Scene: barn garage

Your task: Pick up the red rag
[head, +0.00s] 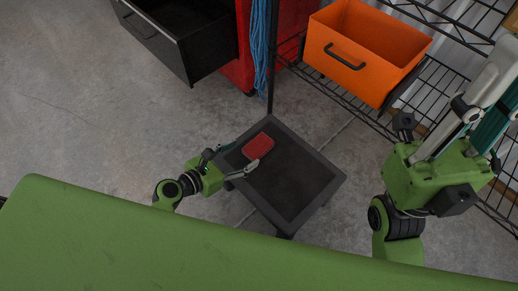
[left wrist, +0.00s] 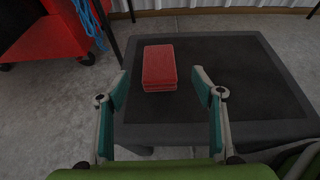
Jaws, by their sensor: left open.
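The red rag (head: 258,146) is a folded, block-like stack lying flat on a small black table (head: 315,192), near its far-left edge in the head view. In the left wrist view the rag (left wrist: 159,67) sits ahead of and between the fingers, on the dark tabletop (left wrist: 235,75). My left gripper (head: 244,155) is open and empty, with its fingers spread to either side of the rag's near side; I cannot tell whether they touch it. My right gripper (head: 492,98) is at the right edge of the head view, away from the rag, its fingertips partly cut off.
An orange bin (head: 362,50) stands on a black wire rack (head: 440,85) beyond the table. A red cabinet (head: 237,75), an open black drawer (head: 180,35) and hanging blue rope (head: 260,45) are at the back. Concrete floor (head: 90,120) is clear to the left.

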